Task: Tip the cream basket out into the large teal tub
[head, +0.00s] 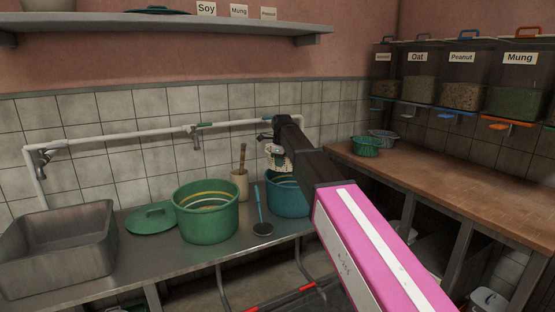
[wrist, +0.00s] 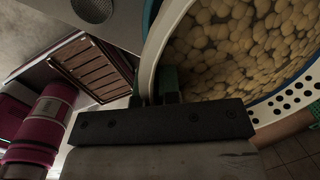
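The cream basket (wrist: 290,104) fills the upper right of the wrist view. Its wall is perforated and it is full of pale yellow beans (wrist: 235,45). My gripper (wrist: 160,92) is shut on its rim at the near left side. In the head view my gripper (head: 281,148) is above the teal tub (head: 290,204), which stands on the metal bench. Only a small pale part of the basket (head: 276,158) shows there; my arm hides the rest, along with the tub's right side. A blue-teal rim (wrist: 149,16) shows beside the basket in the wrist view.
A green tub (head: 206,222) with its lid (head: 152,217) stands left on the bench. A skimmer (head: 262,228) and a beige pot (head: 239,185) stand between the tubs. A steel sink (head: 60,260) is far left. A pipe with taps (head: 195,130) runs behind. The wooden counter (head: 460,190) is right.

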